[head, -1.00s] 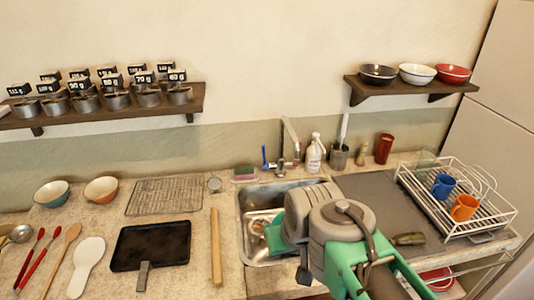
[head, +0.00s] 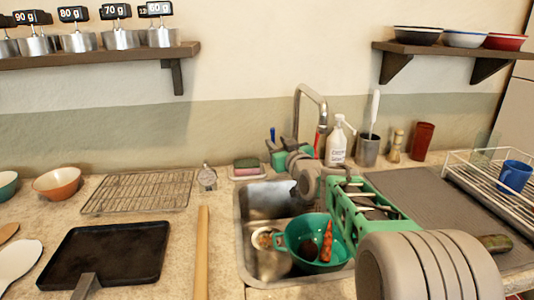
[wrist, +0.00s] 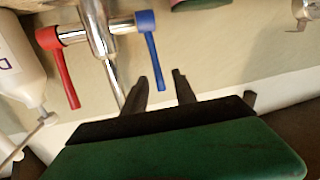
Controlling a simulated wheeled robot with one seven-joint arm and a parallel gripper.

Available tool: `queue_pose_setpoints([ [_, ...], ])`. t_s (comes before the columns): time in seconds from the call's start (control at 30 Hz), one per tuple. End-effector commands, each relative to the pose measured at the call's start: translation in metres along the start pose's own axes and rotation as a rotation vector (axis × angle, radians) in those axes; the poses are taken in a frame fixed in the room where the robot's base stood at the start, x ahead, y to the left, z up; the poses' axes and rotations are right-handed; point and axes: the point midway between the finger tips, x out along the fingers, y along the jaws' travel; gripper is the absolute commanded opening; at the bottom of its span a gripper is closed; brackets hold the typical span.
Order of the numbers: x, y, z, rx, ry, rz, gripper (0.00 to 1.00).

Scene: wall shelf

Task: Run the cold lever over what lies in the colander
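The tap (head: 312,105) stands behind the sink, its spout arching up. Its cold lever, blue (head: 272,135), is on the left, and its red lever (head: 318,143) on the right. A teal colander (head: 283,242) sits in the sink basin, holding an orange carrot-like item (head: 326,243). My gripper (head: 280,150) is beside the tap near the blue lever. In the wrist view the gripper's dark fingers (wrist: 160,76) are apart, and the blue lever (wrist: 152,55) shows between their tips; contact cannot be told. The red lever (wrist: 65,75) is to the left. No water stream is visible.
A white bottle (head: 337,142) and a grey utensil cup (head: 367,150) stand right of the tap. A dish rack (head: 460,160) is far right. My arm covers the sink's right side.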

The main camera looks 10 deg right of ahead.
Motion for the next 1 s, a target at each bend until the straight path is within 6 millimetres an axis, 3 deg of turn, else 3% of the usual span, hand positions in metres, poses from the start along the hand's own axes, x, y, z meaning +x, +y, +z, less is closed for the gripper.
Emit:
queue_pose_setpoints([
  [0.17,0.019,0.003,-0.005,-0.003,0.027,0.002,0.33],
  [0.5,0.076,0.0,-0.005,-0.002,0.023,-0.001,0.33],
  [0.8,0.081,0.0,-0.005,-0.002,0.023,-0.001,0.33],
  [1.0,0.081,0.0,-0.005,-0.002,0.023,-0.001,0.17],
])
